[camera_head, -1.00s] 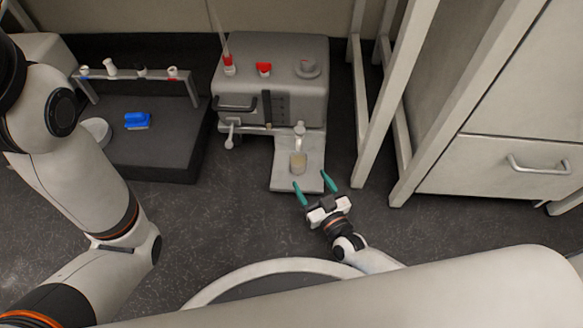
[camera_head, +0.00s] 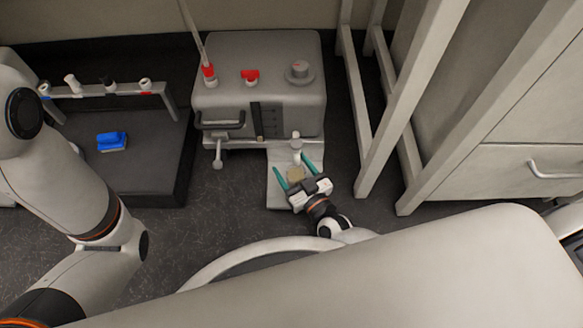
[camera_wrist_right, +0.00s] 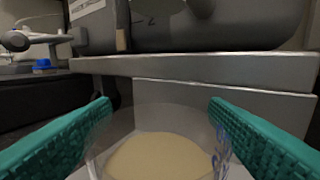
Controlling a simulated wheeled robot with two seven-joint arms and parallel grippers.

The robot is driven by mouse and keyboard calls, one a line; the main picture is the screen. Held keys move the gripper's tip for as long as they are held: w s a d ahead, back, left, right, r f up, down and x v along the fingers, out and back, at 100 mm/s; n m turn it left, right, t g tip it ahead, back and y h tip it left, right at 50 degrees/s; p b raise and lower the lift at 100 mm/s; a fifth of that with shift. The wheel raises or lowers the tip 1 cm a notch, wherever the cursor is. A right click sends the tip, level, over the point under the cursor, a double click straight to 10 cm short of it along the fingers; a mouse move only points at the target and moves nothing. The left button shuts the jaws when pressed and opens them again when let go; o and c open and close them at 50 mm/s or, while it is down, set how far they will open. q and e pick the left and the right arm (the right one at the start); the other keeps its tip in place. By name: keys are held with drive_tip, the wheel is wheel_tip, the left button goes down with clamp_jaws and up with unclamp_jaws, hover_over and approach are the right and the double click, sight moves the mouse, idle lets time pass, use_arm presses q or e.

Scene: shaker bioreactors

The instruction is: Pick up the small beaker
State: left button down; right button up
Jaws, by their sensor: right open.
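The small beaker (camera_head: 296,174) is clear with a pale yellow content and stands upright on the light tray (camera_head: 280,198) in front of the grey machine. In the right wrist view the beaker (camera_wrist_right: 160,150) sits low in the middle, with blue marks on its right side. My right gripper (camera_head: 293,170) is open, with its green fingers on either side of the beaker. In the right wrist view, the fingers flank it; I cannot tell whether they touch it. My left arm shows at the left, but its gripper is out of view.
The grey machine (camera_head: 258,85) stands behind the tray, with a spout (camera_head: 296,148) just above and behind the beaker. A dark bench (camera_head: 150,165) with a blue item (camera_head: 111,141) is to the left. A white frame (camera_head: 412,100) rises to the right.

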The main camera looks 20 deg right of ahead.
drive_tip(key=shift+w, duration=0.2)
drive_tip(key=shift+s+r, duration=0.1)
drive_tip(key=shift+c, duration=0.3)
drive_tip(key=c, duration=1)
drive_tip(key=shift+c, duration=0.2)
drive_tip(key=shift+r, duration=0.1)
